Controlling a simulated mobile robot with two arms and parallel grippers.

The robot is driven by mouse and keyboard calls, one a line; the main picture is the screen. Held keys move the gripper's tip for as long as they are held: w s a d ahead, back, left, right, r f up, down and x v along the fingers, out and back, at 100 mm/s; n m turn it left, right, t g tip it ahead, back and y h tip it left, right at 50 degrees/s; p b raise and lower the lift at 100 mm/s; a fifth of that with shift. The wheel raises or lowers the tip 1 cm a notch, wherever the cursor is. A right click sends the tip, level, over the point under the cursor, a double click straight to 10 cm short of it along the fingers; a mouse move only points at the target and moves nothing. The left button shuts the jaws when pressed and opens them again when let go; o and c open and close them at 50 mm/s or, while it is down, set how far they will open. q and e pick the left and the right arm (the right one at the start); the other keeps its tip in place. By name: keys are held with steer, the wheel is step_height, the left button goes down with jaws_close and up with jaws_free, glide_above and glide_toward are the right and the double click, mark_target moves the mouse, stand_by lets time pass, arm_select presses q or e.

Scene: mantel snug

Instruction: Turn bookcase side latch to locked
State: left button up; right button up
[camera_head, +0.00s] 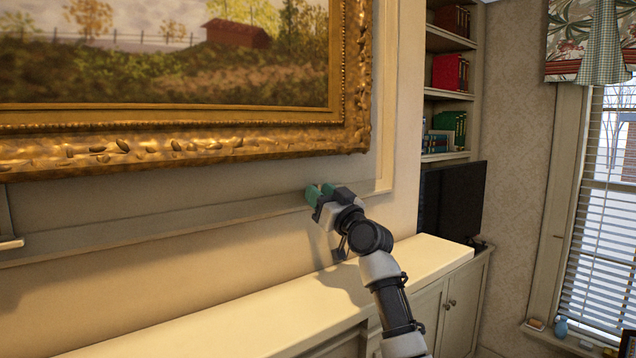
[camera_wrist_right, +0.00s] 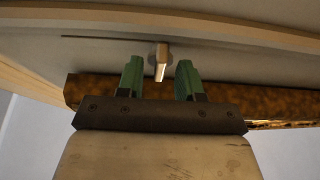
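A small latch (camera_wrist_right: 161,62) with a round base and a short pale lever shows in the right wrist view, mounted on a pale panel. Its lever points toward my gripper's palm in that picture. My right gripper (camera_wrist_right: 158,78) is open, with one green finger on each side of the lever and a gap on both sides. In the head view, my right gripper (camera_head: 319,194) is at the pale wall moulding below the gold frame's lower right corner. The latch cannot be made out there. My left gripper is not in view.
A large gold-framed painting (camera_head: 180,145) hangs just above the right gripper; its frame also shows in the wrist view (camera_wrist_right: 280,104). A cream mantel shelf (camera_head: 230,318) lies below, bare where visible. A bookcase (camera_head: 448,95) and dark screen (camera_head: 452,200) stand to the right.

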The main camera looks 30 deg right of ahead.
steer(key=shift+w+r, duration=0.3)
steer(key=shift+w, duration=0.1)
steer(key=shift+c, duration=0.9)
jaws_close()
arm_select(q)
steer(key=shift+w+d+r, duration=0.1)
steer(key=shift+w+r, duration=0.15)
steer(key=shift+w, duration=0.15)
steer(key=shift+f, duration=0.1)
arm_select(e)
steer(key=shift+f, duration=0.1)
